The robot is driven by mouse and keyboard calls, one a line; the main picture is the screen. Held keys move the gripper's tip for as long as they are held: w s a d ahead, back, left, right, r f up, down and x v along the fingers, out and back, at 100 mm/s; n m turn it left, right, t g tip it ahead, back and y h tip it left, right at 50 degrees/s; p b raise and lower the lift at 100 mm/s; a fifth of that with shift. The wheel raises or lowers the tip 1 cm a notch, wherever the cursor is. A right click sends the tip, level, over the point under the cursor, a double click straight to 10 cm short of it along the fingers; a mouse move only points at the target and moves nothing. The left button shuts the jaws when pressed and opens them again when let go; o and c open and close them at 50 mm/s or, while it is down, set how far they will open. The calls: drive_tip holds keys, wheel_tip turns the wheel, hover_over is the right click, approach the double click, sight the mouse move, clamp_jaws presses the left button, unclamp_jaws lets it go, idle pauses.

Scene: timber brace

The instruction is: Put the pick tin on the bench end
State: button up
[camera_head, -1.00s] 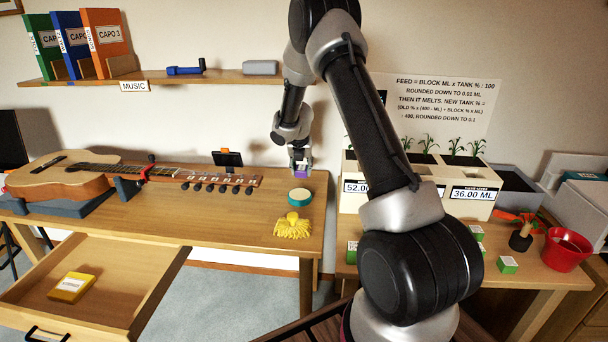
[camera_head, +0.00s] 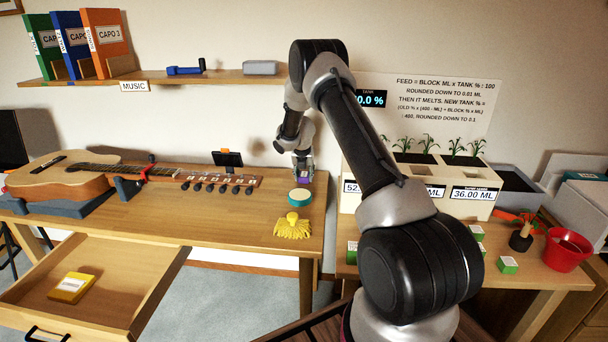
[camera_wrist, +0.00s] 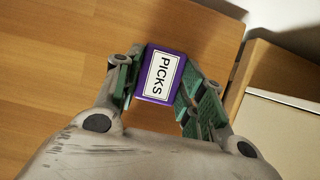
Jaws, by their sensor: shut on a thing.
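The pick tin is a small purple box with a white PICKS label, seen in the wrist view (camera_wrist: 161,74). My gripper (camera_wrist: 158,88) is shut on it, with a green-padded finger on each side. In the head view my gripper (camera_head: 303,170) is low over the right end of the wooden bench (camera_head: 235,215), and the purple tin (camera_head: 304,176) shows at its fingertips. I cannot tell whether the tin touches the bench top.
A teal round tin (camera_head: 299,197) and a yellow cloth-like thing (camera_head: 293,226) lie just in front. A guitar (camera_head: 75,178) and clip-on tuner (camera_head: 228,160) are to the left. The planter box (camera_head: 420,190) stands close on the right.

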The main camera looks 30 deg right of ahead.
drive_tip(key=shift+f, duration=0.1)
drive_tip(key=o, duration=1)
drive_tip(key=v, duration=1.2)
